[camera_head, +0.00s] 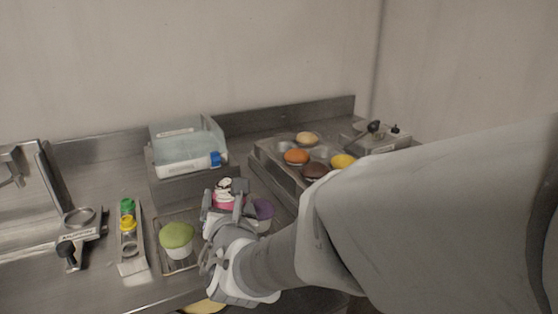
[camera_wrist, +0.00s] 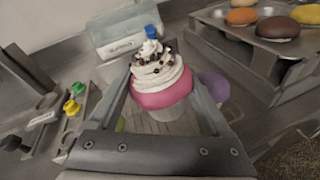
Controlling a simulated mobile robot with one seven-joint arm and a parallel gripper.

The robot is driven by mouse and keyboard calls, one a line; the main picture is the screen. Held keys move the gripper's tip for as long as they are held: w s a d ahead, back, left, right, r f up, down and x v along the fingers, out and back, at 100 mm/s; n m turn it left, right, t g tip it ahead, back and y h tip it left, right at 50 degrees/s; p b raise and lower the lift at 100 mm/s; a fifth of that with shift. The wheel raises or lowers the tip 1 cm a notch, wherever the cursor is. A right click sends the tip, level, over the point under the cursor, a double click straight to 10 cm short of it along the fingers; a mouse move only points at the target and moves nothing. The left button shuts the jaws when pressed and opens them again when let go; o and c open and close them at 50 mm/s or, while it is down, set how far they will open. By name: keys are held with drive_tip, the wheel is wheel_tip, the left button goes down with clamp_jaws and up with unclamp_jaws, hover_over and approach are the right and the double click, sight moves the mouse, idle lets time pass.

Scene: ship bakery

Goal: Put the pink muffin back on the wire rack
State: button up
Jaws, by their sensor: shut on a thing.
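The pink muffin (camera_head: 225,199) has a white cream swirl with dark bits on top. It is held upright between the fingers of my gripper (camera_head: 229,211), which is shut on it. In the wrist view the muffin (camera_wrist: 161,90) sits between the two fingers of my gripper (camera_wrist: 163,100). The wire rack (camera_head: 181,268) lies below and behind it on the steel counter. A green muffin (camera_head: 177,235) stands at the rack's left, and a purple muffin (camera_head: 263,210) at its right. My gripper hides the rack's middle, and I cannot tell whether the pink muffin touches it.
A muffin tin (camera_head: 270,157) with several coloured muffins stands raised at the right. A clear bin (camera_head: 188,138) stands behind the rack. A narrow tray with green- and yellow-topped bottles (camera_head: 128,224) lies left of it. My arm covers the right foreground.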

sight(215, 204)
drive_tip(key=w+a+f, duration=0.2)
drive_tip(key=a, duration=0.1)
drive_tip(key=shift+w+a+f+b, duration=0.25)
drive_tip(key=shift+f+b, duration=0.05)
drive_tip(key=shift+f, duration=0.1)
drive_tip(key=shift+f+b, duration=0.6)
drive_tip(key=shift+f, duration=1.3)
drive_tip(key=shift+f, duration=0.15)
drive_tip(key=o, duration=0.8)
